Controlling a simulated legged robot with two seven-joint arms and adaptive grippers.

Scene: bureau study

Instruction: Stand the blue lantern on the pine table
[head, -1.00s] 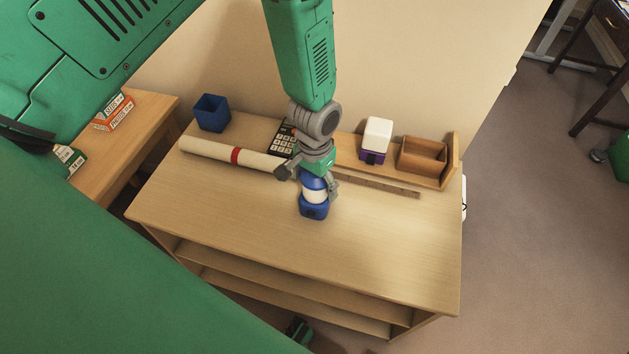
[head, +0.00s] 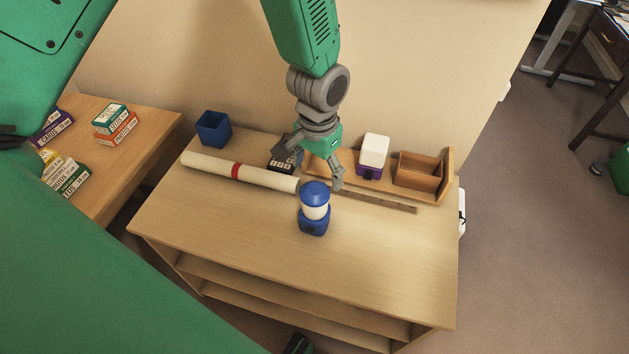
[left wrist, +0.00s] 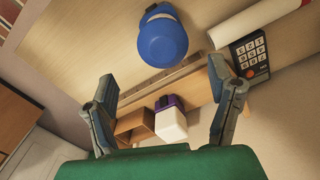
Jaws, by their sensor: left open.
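The blue lantern (head: 314,208), with a blue cap, a white middle and a blue base, stands upright on a pale wooden table (head: 390,250) with shelves below. I cannot tell whether this or the smaller wooden table (head: 150,125) at the left is the pine table. My left gripper (head: 314,170) is open and empty, just behind and above the lantern, apart from it. In the left wrist view the lantern's round blue top (left wrist: 163,42) lies beyond the spread fingers (left wrist: 165,108).
Behind the lantern are a white roll with a red band (head: 235,171), a calculator (head: 284,160), a ruler (head: 380,202), a white-and-purple item (head: 373,155) and a wooden box (head: 418,172). A blue cup (head: 213,129) stands back left. The shelved table's front is clear.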

